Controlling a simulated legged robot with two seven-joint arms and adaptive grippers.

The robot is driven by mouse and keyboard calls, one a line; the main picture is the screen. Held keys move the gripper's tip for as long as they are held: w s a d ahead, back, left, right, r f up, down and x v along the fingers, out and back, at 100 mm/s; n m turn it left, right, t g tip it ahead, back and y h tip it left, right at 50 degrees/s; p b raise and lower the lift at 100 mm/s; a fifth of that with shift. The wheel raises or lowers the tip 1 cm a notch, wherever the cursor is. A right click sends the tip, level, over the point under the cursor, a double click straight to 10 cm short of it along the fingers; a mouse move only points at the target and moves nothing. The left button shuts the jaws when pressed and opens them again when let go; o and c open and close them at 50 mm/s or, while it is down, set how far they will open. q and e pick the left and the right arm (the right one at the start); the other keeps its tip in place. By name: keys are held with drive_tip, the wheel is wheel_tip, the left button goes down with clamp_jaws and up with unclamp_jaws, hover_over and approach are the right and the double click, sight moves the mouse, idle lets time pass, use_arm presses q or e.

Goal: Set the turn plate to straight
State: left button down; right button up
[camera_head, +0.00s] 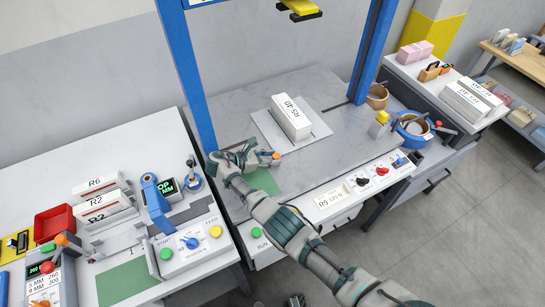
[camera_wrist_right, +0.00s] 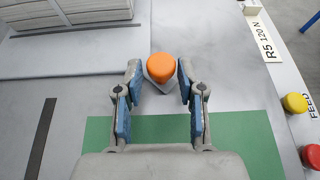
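The turn plate (camera_head: 262,126) is a light grey square plate on the steel table. It carries a white bundle (camera_head: 291,118) marked "RS 40". An orange knob (camera_head: 276,156) stands by the plate's near corner. There the knob (camera_wrist_right: 161,67) sits between the fingertips of my right gripper (camera_wrist_right: 161,75). The fingers are apart, with narrow gaps beside the knob; firm contact does not show.
Blue posts (camera_head: 187,75) flank the table. A green mat (camera_wrist_right: 240,140) lies below my right gripper. A front panel (camera_head: 362,182) holds knobs and buttons. A side bench (camera_head: 60,165) at left carries more bundles and a red bin (camera_head: 54,222). Tape rolls (camera_head: 413,128) stand at right.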

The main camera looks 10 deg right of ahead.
drive_tip(key=shift+o, duration=0.3)
drive_tip(key=shift+w+a+r, duration=0.1)
drive_tip(key=shift+w+a, duration=0.1)
drive_tip(key=shift+r, duration=0.15)
drive_tip(key=shift+r, duration=0.25)
wheel_tip(320, 180, up, 9)
drive_tip(key=shift+a, duration=0.15)
